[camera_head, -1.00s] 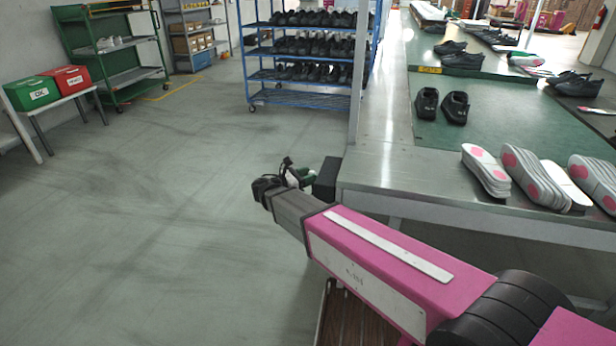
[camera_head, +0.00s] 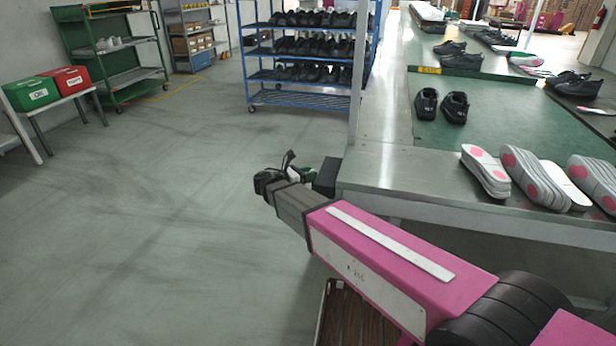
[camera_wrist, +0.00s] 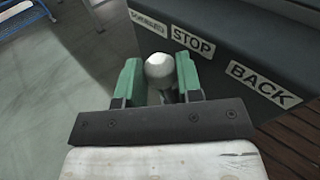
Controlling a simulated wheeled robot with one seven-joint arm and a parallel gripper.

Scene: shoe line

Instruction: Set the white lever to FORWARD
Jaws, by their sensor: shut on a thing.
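The white lever's round knob (camera_wrist: 160,70) stands between the two green fingers of my gripper (camera_wrist: 158,64) in the wrist view. My gripper is shut on it. The dark control box (camera_wrist: 225,40) carries three white labels: FORWARD (camera_wrist: 148,22) at the left, STOP (camera_wrist: 192,42) in the middle and BACK (camera_wrist: 263,84) at the right. The knob shows below the FORWARD and STOP labels, well left of BACK; its exact setting I cannot tell.
The metal-edged table (camera_head: 385,175) carries black shoes (camera_head: 455,107) and stacked insoles (camera_head: 485,170). A blue shoe rack (camera_head: 300,88) stands behind. Green and red boxes (camera_head: 32,92) sit on a small table at the left. The floor between is clear.

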